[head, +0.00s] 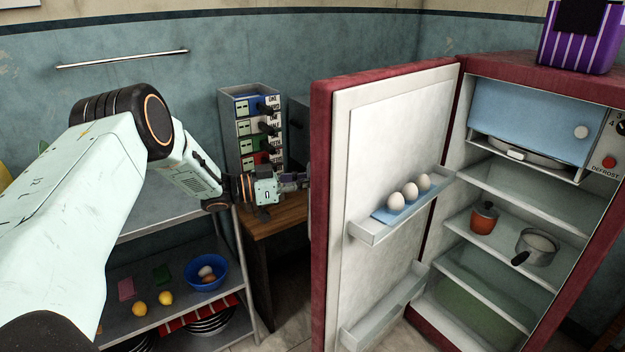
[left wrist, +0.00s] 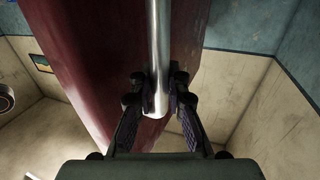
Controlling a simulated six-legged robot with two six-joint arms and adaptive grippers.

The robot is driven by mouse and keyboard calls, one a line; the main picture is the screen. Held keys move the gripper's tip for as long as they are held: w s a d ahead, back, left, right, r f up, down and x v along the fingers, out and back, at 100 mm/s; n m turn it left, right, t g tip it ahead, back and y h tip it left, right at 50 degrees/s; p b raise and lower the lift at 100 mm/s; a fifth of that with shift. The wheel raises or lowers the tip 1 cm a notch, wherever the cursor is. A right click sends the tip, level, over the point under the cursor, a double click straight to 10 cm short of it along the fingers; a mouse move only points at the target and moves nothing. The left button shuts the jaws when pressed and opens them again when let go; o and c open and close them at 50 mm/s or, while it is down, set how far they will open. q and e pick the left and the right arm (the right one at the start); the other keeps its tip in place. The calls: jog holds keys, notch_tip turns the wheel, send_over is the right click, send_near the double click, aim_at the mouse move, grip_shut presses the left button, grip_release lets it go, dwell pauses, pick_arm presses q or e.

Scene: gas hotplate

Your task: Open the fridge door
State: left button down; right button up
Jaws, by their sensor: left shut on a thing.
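The red fridge (head: 480,210) stands at the right with its door (head: 385,170) swung wide open to the left, and its inside shows. The inner face of the door is white with two racks. My left gripper (head: 292,181) is at the outer side of the door, partly hidden behind the door's edge. In the left wrist view my left gripper (left wrist: 157,105) is shut on the metal bar handle (left wrist: 159,50), whose lower end lies between the fingers. The red outer face of the door (left wrist: 100,60) is behind the handle. My right gripper is not in view.
Eggs (head: 410,191) sit in the upper door rack. A pot (head: 537,246) and an orange jar (head: 484,218) stand on a fridge shelf. A metal shelf unit (head: 180,285) with a blue bowl (head: 206,274) and a wooden table (head: 275,215) stand left of the door.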

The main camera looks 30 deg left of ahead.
pick_arm(q)
jog(key=c, duration=1.3)
grip_release()
jog(key=shift+s+a+r, duration=0.1)
jog(key=shift+s+r, duration=0.05)
jog(key=shift+c, duration=0.2)
jog(key=v, duration=1.1)
jog(key=shift+s+a, duration=0.2)
jog(key=shift+a, duration=0.05)
